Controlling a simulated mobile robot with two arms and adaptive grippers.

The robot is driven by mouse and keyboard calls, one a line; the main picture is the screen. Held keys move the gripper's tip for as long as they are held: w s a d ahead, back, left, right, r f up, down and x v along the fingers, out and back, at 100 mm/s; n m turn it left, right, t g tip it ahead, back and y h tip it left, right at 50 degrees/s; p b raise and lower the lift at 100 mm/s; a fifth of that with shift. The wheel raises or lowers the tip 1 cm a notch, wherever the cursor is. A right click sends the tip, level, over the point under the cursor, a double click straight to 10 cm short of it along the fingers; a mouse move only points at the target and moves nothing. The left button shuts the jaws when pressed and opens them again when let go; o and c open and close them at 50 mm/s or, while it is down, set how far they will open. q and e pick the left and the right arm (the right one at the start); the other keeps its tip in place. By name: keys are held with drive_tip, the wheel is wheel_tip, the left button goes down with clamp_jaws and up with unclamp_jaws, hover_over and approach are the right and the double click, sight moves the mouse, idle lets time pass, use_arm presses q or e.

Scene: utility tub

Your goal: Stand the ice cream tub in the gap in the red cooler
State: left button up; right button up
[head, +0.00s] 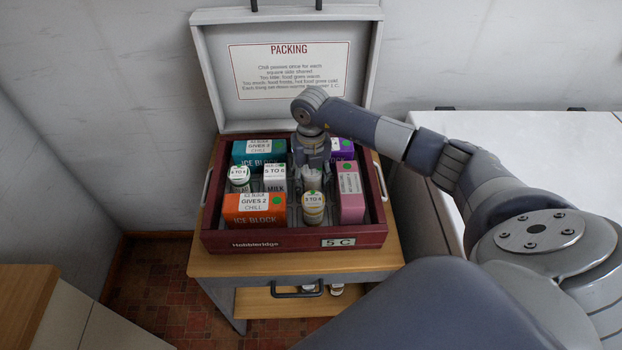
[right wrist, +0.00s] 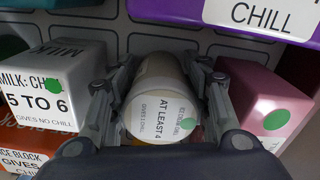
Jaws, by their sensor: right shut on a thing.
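The red cooler (head: 290,241) stands open on a wooden-topped stand. My right gripper (head: 312,168) points down into its middle. It is shut on the ice cream tub (right wrist: 160,112), a pale round tub whose white lid label reads "AT LEAST 4". The tub (head: 311,182) shows partly in the head view, below the fingers, between the milk carton (head: 274,180) and the pink carton (head: 351,192). It looks upright among the packed goods. I cannot tell whether its base touches the cooler floor. My left gripper is not in view.
Around it are a teal ice block (head: 258,153), an orange ice block (head: 254,213), a purple block (head: 343,150) and two round jars (head: 239,180) (head: 313,209). The raised lid (head: 204,60) stands behind. A white worktop (head: 530,145) lies right.

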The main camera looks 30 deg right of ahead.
drive_tip(key=o, duration=1.3)
drive_tip(key=shift+f, duration=0.15)
drive_tip(key=shift+c, duration=0.2)
wheel_tip(320, 180, up, 12)
drive_tip(key=shift+r+b, duration=0.2)
drive_tip(key=shift+b, duration=0.3)
